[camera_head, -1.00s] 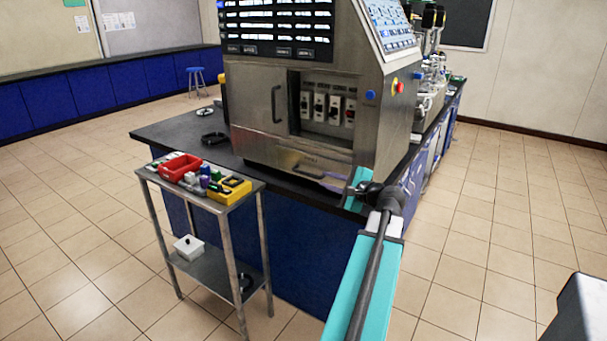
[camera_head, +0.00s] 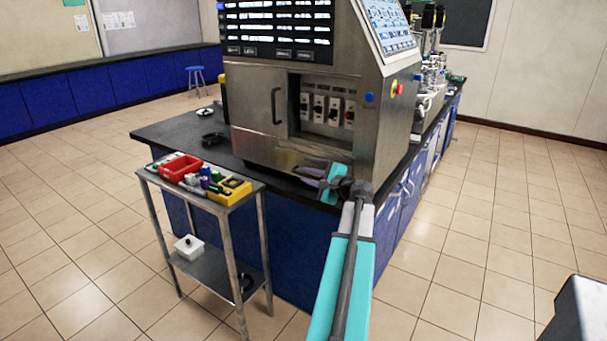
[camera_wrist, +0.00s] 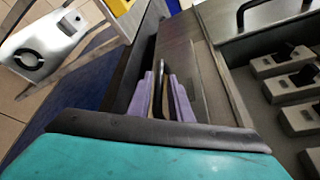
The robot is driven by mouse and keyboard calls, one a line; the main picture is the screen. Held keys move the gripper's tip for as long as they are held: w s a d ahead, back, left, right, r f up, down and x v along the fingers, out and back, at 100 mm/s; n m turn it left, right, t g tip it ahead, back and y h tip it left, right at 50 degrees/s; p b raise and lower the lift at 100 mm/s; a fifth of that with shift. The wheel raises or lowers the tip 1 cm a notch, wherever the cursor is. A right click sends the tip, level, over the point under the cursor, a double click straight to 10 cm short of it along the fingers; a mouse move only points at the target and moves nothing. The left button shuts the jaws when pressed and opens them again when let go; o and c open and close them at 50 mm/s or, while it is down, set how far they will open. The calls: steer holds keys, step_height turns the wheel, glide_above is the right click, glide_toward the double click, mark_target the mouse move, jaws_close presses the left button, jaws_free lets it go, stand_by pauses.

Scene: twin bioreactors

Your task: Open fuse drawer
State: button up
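The steel cabinet (camera_head: 365,125) stands on the dark bench. Its low front strip, where the fuse drawer (camera_head: 262,158) appears to be, looks closed, and its right part is hidden by my gripper (camera_head: 318,172). My gripper is at the lower front of the cabinet, close to the drawer's handle area. In the wrist view, the two purple fingers (camera_wrist: 166,97) are apart with a narrow gap, pointing along the steel front (camera_wrist: 185,55). A dark strip shows between them; I cannot tell whether it is the handle or whether the fingers touch it.
Fuse switches (camera_head: 326,108) sit in the open bay above, beside a door with a dark handle (camera_head: 277,105). A steel cart (camera_head: 226,208) with a red bin (camera_head: 181,168) and yellow bin (camera_head: 236,190) stands left.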

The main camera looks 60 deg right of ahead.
mark_target(306, 175)
steer(key=shift+x, duration=1.8)
jaws_close()
